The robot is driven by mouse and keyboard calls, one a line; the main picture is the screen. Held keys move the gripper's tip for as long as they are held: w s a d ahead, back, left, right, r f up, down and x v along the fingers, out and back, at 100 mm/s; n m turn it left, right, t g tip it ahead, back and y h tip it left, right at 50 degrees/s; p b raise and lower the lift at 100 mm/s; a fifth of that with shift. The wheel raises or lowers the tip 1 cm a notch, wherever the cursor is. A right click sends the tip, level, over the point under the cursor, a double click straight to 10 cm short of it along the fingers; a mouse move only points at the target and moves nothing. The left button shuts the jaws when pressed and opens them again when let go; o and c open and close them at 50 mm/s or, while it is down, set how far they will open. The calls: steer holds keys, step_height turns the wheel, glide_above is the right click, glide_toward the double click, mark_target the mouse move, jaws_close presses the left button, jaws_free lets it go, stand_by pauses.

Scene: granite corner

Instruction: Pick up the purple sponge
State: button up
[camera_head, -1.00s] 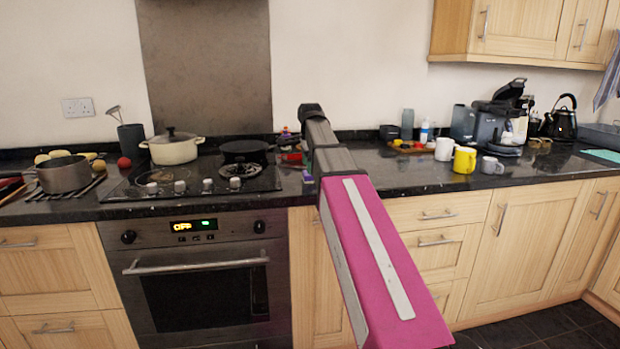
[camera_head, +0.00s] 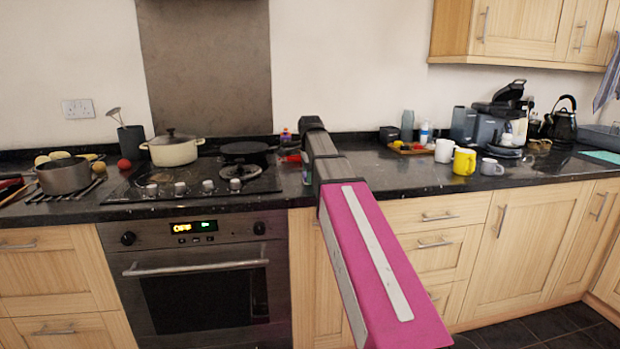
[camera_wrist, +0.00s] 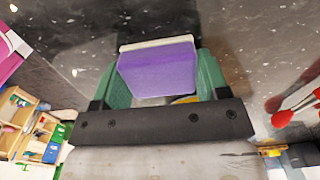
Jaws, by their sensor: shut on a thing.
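The purple sponge (camera_wrist: 158,72) has a pale layer along its upper edge in the wrist view. It sits between the two green fingers of my gripper (camera_wrist: 160,78), which are shut on its sides. Dark speckled countertop shows beyond it, and I cannot tell how far the sponge is from that surface. In the head view, the sponge and most of my gripper are hidden behind my arm, right of the hob.
The hob (camera_head: 200,183) carries a cream pot (camera_head: 172,151) and a black pan (camera_head: 246,151). A yellow mug (camera_head: 464,161) and a white mug (camera_head: 444,150) stand to the right. Red-tipped utensils (camera_wrist: 283,117) lie at the right in the wrist view. The counter between arm and mugs is partly clear.

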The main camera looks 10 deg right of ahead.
step_height(320, 180, up, 4)
steer(key=shift+w+r, duration=0.1)
steer(key=shift+r, duration=0.1)
steer(key=s+a+r, duration=0.6)
steer(key=s+a, duration=0.2)
steer(key=shift+s+a+r, duration=0.15)
steer(key=shift+a+r, duration=0.05)
steer(key=shift+r, duration=0.1)
steer(key=shift+o, duration=0.7)
